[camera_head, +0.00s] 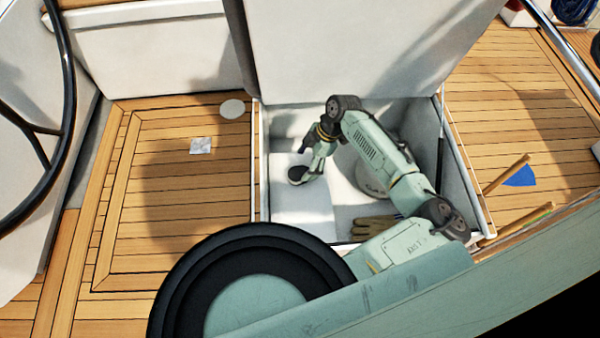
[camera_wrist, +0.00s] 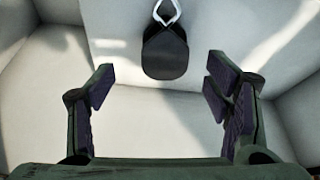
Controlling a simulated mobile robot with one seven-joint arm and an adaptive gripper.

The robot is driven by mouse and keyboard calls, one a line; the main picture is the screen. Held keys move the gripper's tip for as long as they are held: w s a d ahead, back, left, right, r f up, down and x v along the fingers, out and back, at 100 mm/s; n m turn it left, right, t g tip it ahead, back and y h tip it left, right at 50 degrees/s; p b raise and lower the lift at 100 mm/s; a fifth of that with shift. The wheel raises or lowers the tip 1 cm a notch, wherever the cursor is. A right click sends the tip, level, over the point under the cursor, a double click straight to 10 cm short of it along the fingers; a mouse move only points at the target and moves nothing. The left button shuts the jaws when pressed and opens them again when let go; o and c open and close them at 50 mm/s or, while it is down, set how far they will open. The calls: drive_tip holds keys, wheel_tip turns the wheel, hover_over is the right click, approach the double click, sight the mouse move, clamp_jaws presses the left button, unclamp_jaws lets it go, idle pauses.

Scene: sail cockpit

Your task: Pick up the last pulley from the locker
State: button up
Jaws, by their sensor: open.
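A black pulley (camera_wrist: 165,52) with a bright metal shackle lies on a pale surface inside the locker in the wrist view. My gripper (camera_wrist: 161,78) is open, its two fingers apart on either side of the picture. The pulley shows beyond the fingertips, between them across the picture, with clear space to each side. Nothing is held. In the head view my arm reaches down into the open white locker (camera_head: 258,160). A dark round shape at the arm's end there cannot be told clearly as pulley or wrist. My fingers are not clear in that view.
The locker's raised lid (camera_head: 340,45) stands behind my arm. Tan gloves (camera_head: 375,225) and a large pale round thing (camera_head: 370,183) lie inside on the right. The locker walls stand close around. A steering wheel (camera_head: 66,90) is at the far left.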

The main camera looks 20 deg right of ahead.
sight(302, 172)
drive_tip(key=shift+s+p+x, duration=0.15)
drive_tip(key=shift+p+x, duration=0.2)
drive_tip(key=shift+x, duration=0.8)
drive_tip(key=shift+s+p+x, duration=0.2)
drive_tip(key=shift+p+x, duration=0.1)
drive_tip(key=shift+x, duration=0.85)
drive_tip(key=shift+d, duration=0.1)
drive_tip(key=c, duration=1.3)
